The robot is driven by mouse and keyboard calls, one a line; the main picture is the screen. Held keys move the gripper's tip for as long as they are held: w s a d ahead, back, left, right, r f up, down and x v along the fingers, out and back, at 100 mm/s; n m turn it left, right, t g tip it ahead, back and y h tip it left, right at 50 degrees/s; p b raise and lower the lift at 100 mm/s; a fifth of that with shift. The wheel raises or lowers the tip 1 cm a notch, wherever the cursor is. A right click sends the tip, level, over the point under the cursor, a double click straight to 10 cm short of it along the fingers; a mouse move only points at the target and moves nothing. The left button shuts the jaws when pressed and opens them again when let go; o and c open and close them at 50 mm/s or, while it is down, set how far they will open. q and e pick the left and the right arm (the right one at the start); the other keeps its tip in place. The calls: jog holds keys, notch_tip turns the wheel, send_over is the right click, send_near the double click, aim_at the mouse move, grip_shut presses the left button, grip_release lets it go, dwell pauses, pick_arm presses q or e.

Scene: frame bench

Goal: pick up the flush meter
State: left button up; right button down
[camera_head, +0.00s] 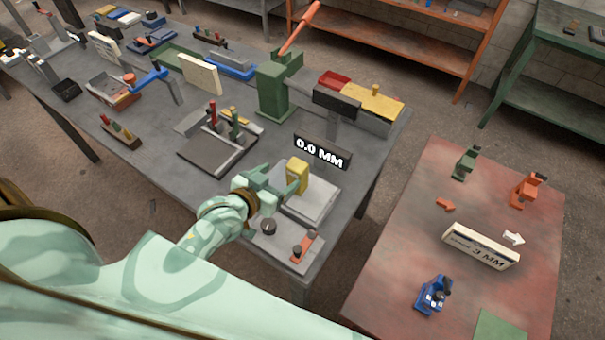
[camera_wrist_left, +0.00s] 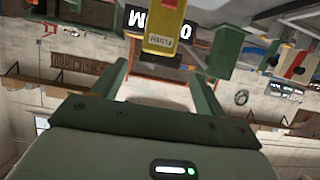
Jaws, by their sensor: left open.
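The flush meter (camera_head: 297,173) is a small yellow block standing on a light grey plate (camera_head: 318,200) at the near right of the workbench. In the left wrist view the yellow meter (camera_wrist_left: 165,30) shows at the top, with a printed label facing me, ahead of the fingers and roughly between them sideways. My left gripper (camera_head: 281,184) is open and empty, just left of the meter; its two green fingers (camera_wrist_left: 163,88) are spread wide in the wrist view. I cannot tell whether a fingertip touches the meter. My right gripper is not in view.
A black display reading 0.0 MM (camera_head: 322,152) stands just behind the meter. A green lever press (camera_head: 274,90) and a dark plate fixture (camera_head: 215,150) stand farther back. A red-brown table (camera_head: 400,250) on the right holds a blue tool (camera_head: 432,295) and a 3 MM sign (camera_head: 480,246).

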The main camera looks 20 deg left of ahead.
aim_at(300, 165)
pick_arm(q)
jog(key=x, duration=0.4)
jog(key=shift+w+d+f, duration=0.1)
jog(key=shift+w+f, duration=0.05)
jog(key=shift+w+d+f, duration=0.25)
jog(key=shift+w+d, duration=0.2)
jog(key=shift+w, duration=0.3)
jog(key=shift+w+f+b, duration=0.15)
jog(key=shift+w+b, duration=0.05)
jog(key=shift+b, duration=0.15)
jog(key=x, duration=0.2)
jog(key=f+b+x, duration=0.1)
jog(key=x, duration=0.1)
jog(key=shift+w+a+f, duration=0.1)
jog(key=shift+w+a, duration=0.05)
jog(key=shift+c, duration=0.6)
jog(key=c, duration=1)
jog(key=shift+c, duration=0.5)
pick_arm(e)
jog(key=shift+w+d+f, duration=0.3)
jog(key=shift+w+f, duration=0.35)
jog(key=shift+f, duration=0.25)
